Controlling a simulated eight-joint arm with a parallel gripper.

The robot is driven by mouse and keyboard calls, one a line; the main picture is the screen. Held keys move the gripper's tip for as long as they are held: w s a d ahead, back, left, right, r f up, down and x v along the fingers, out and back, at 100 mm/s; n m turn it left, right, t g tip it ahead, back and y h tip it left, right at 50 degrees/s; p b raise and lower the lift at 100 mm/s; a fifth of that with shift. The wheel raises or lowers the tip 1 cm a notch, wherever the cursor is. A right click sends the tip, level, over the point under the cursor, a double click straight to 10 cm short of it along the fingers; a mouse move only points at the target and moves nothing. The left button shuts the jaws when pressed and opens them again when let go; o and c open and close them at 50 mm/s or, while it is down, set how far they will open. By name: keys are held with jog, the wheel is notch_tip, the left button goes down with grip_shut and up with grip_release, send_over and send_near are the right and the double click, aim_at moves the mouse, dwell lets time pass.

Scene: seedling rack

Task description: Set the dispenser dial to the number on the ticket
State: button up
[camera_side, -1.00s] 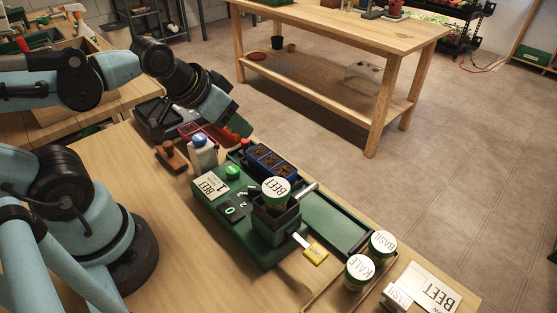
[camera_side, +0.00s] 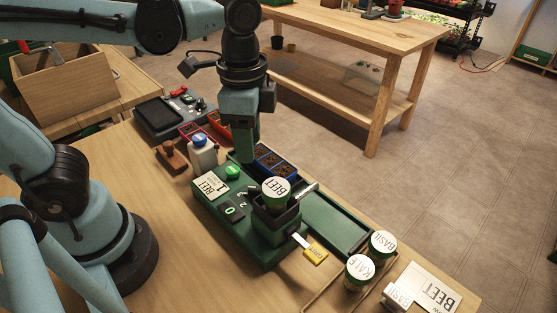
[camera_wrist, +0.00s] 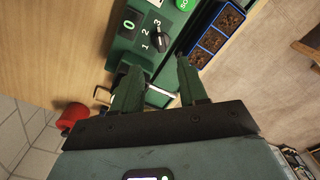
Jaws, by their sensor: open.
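The green dispenser (camera_side: 258,250) stands on the table with a jar labelled BEET (camera_side: 276,190) upright in its holder. In the wrist view its black dial (camera_wrist: 159,40) has the numbers 1, 2 and 3 around it; I cannot tell surely which one it points at. A small display (camera_wrist: 129,25) beside it reads 0. The ticket (camera_side: 211,186) lies on the dispenser and reads BEET with a number that looks like 1, too small to be sure. My gripper (camera_wrist: 160,88) is open and empty, pointing down, near the dial but apart from it.
A blue tray (camera_side: 270,160) of soil cells stands behind the dispenser, close to my gripper. A white bottle (camera_side: 203,154) and a brown stamp (camera_side: 172,154) stand left. KALE (camera_side: 359,270) and BASIL (camera_side: 382,245) jars stand right. A green button (camera_side: 232,172) sits beside the ticket.

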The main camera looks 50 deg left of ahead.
aim_at(252, 187)
jog(key=shift+f, duration=5.25)
grip_shut()
